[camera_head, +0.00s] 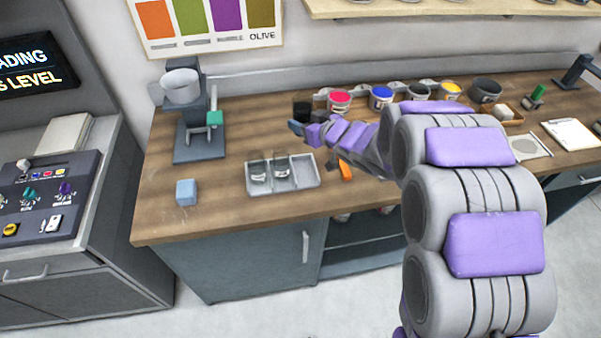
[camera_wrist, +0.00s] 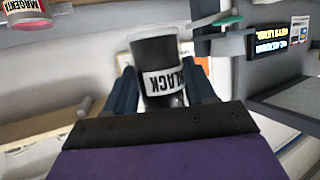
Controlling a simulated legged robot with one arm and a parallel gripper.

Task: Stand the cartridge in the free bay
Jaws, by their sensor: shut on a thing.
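My gripper (camera_head: 298,127) is shut on a dark cartridge (camera_head: 302,110) and holds it above the workbench, behind the tray. In the wrist view the cartridge (camera_wrist: 155,51) has a white label reading BLACK and sits between the two fingers of my gripper (camera_wrist: 160,88). A light grey tray (camera_head: 285,189) with three bays lies on the bench, in front of and below my gripper. The left and middle bays hold cartridges with white labels (camera_head: 259,177) (camera_head: 282,174). The right bay (camera_head: 306,172) looks empty.
A grey stand with a pot (camera_head: 181,86) is at the left back. A light blue block (camera_head: 186,192) lies left of the tray, an orange item (camera_head: 345,171) to its right. Ink pots, including a magenta one (camera_head: 339,99), line the back. The front bench strip is mostly clear.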

